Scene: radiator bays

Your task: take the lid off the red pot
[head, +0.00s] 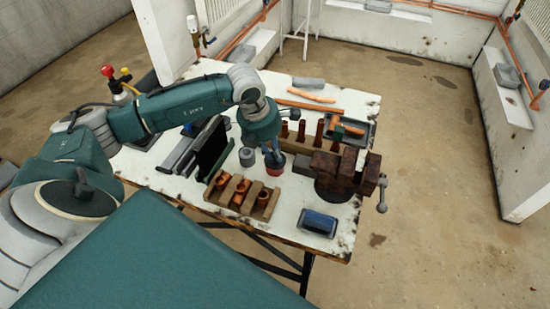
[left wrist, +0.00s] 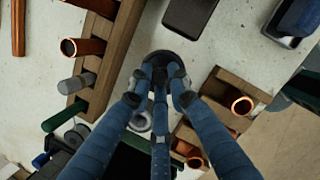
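The red pot (head: 274,170) stands on the white workbench, between the wooden rack of copper pipes and the slatted wooden holder. My left gripper (head: 272,155) points down right over it, its fingers at the pot's dark top. In the left wrist view, the gripper's fingertips (left wrist: 161,75) come close together at a dark round top (left wrist: 168,55), probably the lid. The fingers cover much of it, and I cannot tell whether they grip it. The red side of the pot does not show in that view. My right gripper is not in view.
A small grey cylinder (head: 247,157) stands just left of the pot. The slatted holder (head: 228,191) with copper fittings is in front. A rusty vice (head: 345,175) is at the right, and a blue object (head: 320,222) lies near the front edge. The bench's front right corner is bare.

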